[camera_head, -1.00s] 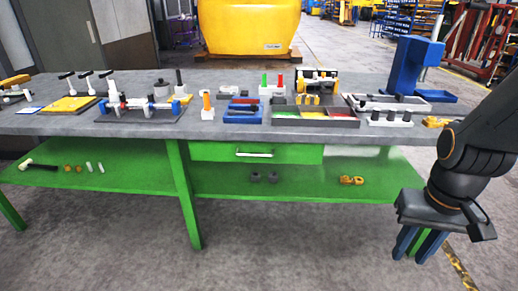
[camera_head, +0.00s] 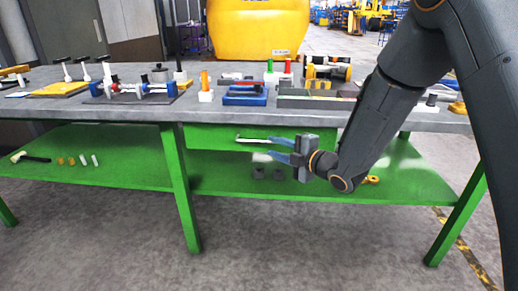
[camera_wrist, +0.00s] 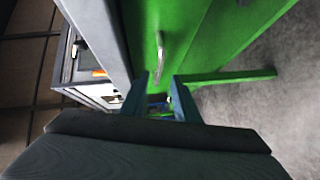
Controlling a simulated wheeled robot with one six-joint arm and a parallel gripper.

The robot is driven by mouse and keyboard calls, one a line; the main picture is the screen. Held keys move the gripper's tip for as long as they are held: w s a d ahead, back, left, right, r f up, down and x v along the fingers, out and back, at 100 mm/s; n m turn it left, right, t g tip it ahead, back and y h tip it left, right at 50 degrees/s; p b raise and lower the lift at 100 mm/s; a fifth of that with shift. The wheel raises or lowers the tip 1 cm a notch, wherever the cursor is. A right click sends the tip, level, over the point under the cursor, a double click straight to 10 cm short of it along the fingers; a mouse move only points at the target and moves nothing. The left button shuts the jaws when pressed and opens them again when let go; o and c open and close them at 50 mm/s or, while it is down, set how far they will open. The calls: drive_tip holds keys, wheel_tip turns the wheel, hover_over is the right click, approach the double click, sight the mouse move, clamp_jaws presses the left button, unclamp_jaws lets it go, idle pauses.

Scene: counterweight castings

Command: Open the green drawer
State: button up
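The green drawer (camera_head: 212,137) sits under the grey tabletop and looks closed. Its pale bar handle (camera_head: 250,140) is on the front. The drawer front (camera_wrist: 146,30) and handle (camera_wrist: 160,56) also show in the wrist view, with the handle ahead of the fingertips and near the line between them. My gripper (camera_head: 277,149) is just right of the handle in the head view, its blue fingers pointing left towards it. In the wrist view the two fingers (camera_wrist: 161,88) are apart with nothing between them. Part of the drawer's right side is hidden behind my gripper and arm.
The grey tabletop (camera_head: 60,106) above carries several fixtures and parts, including a blue tray (camera_head: 244,99). The green lower shelf (camera_head: 120,165) holds a hammer (camera_head: 30,157) and small parts. A green leg (camera_head: 180,190) stands left of the drawer. The floor in front is clear.

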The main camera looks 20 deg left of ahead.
sight(260, 142)
drive_tip(key=x, duration=0.8)
drive_tip(key=shift+s+a+r, duration=0.2)
drive_tip(key=shift+a, duration=0.1)
drive_tip(key=shift+c, duration=0.4)
clamp_jaws()
